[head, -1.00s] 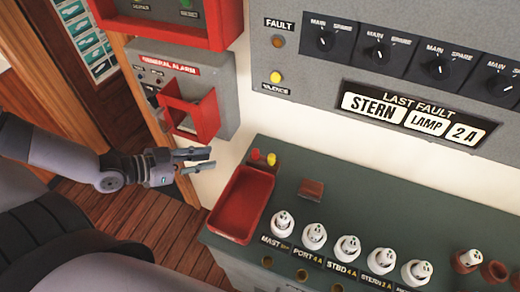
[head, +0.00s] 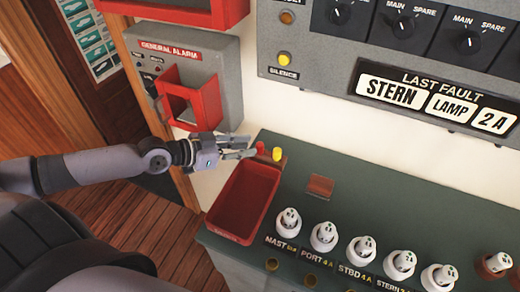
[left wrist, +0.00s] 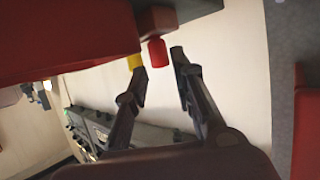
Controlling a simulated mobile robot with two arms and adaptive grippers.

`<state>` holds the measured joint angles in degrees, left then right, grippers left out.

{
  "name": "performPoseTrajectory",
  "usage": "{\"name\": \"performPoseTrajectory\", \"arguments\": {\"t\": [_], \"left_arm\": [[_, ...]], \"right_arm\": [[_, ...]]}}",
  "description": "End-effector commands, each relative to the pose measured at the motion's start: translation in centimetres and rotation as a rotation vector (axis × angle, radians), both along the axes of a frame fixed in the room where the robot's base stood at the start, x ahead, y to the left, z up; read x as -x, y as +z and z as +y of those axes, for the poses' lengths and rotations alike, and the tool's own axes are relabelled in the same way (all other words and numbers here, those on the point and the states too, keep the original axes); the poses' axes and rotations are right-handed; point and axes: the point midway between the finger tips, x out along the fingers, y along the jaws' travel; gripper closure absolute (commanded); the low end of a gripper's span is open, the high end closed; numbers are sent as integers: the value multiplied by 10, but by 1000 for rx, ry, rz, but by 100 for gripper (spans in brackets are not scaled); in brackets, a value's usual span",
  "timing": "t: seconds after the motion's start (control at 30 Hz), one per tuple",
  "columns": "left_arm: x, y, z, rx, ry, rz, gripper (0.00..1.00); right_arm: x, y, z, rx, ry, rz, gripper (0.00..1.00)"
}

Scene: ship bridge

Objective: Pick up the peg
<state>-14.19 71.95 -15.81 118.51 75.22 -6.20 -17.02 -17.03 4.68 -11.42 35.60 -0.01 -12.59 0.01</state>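A red peg (head: 260,148) and a yellow peg (head: 277,155) stand side by side in a small brown holder at the back left of the green console top. My left gripper (head: 249,148) is open and empty, its fingertips just left of the red peg. In the left wrist view the red peg (left wrist: 158,52) appears between the two fingertips (left wrist: 158,66), and the yellow peg (left wrist: 134,62) shows by the left finger. I cannot tell whether a finger touches either peg. My right gripper is not in view.
A red tray (head: 214,216) sits on the console (head: 330,170) in front of the pegs. A brown block (head: 320,186) and several white lamp plugs (head: 289,220) stand to the right. The general alarm box (head: 222,68) with its red frame is on the wall behind my gripper.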

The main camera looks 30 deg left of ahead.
Motion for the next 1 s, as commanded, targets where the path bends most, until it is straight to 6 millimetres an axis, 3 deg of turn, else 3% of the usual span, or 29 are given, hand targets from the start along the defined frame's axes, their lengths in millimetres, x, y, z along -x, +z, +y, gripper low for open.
{"name": "performPoseTrajectory", "arguments": {"t": [0.53, 0.87, 1.0], "left_arm": [[-37, -13, -26, 3, 3, -2, 76], [-41, -18, -29, -1, 0, 0, 76], [-40, -18, -29, -1, 0, 0, 84]], "right_arm": [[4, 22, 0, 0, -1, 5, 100], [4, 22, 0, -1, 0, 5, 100], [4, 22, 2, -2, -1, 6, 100]]}}
